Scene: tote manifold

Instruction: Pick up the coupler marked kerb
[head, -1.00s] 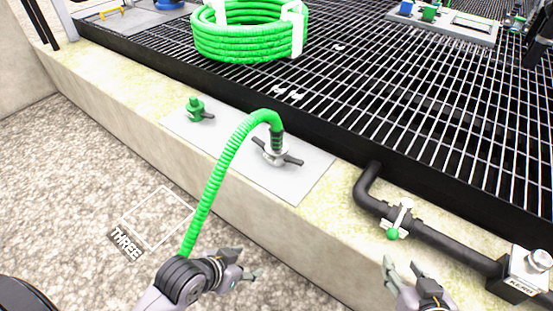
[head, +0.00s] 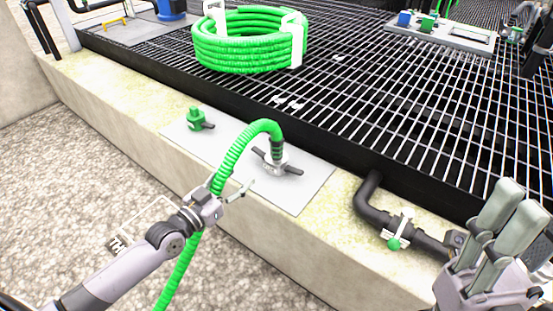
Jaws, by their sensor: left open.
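The green ribbed hose (head: 233,158) arches up from the lower left and ends in a light grey coupler (head: 274,168) with dark side levers. The coupler stands upright on a grey plate (head: 305,186) on the kerb. I cannot read a marking on it. My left gripper (head: 236,191) is open, beside the hose and to the lower left of the coupler, apart from the coupler. Its wrist covers part of the hose. My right gripper (head: 521,197) is at the lower right with fingers pointing up, far from the coupler. Whether its fingers are open is unclear.
A small green capped fitting (head: 195,119) with a dark lever is on the plate's left end. A black pipe (head: 370,203) with a green-knobbed valve (head: 397,235) runs right. A coiled green hose (head: 247,48) lies on the black grating (head: 345,85) behind.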

